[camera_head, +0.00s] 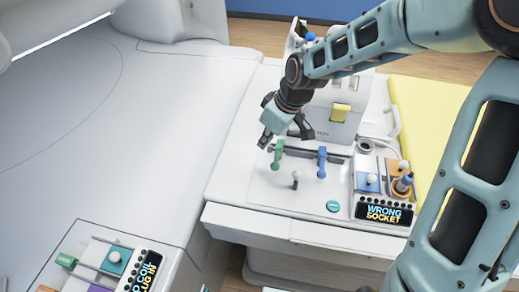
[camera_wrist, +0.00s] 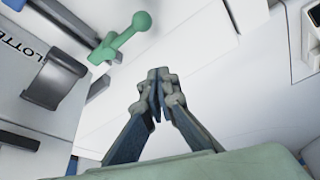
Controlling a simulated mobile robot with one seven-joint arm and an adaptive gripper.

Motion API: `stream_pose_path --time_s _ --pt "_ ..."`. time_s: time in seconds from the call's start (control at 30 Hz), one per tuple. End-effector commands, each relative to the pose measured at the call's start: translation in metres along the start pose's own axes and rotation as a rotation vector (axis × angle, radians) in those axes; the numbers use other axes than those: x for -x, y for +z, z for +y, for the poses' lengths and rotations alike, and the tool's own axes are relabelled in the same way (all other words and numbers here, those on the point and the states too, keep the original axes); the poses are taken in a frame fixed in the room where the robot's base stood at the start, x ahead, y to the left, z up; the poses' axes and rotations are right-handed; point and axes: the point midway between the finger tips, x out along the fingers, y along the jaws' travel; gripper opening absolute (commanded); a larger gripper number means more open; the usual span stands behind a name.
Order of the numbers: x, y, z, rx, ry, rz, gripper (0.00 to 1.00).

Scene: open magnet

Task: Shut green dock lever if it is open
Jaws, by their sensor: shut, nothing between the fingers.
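The green dock lever (camera_head: 277,155) stands on the white panel, to the left of a matching blue lever (camera_head: 321,162). In the wrist view the green lever (camera_wrist: 122,40) has a round knob at its upper right end and slants down to the left. I cannot tell for sure whether it is open or shut. My gripper (camera_head: 264,139) is close to the lever, just up and left of it in the head view.
A small grey-knobbed stick (camera_head: 296,178) and a teal button (camera_head: 333,206) are in front of the levers. A display (camera_head: 384,213) reads "WRONG SOCKET", below coloured sockets. A second panel (camera_head: 145,271) is at lower left. A large white surface (camera_head: 120,120) fills the left.

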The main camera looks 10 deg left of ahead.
Motion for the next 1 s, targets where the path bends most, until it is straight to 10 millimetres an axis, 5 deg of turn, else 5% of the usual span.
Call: stream_pose_path --time_s 0.3,0.87,1.0 --pt "0.031 0.0 0.002 0.0 -0.001 0.0 0.0" --pt "0.032 0.0 0.003 -0.004 0.002 -0.001 0.0" --pt "0.031 0.012 0.022 -0.093 0.051 -0.004 0.0"
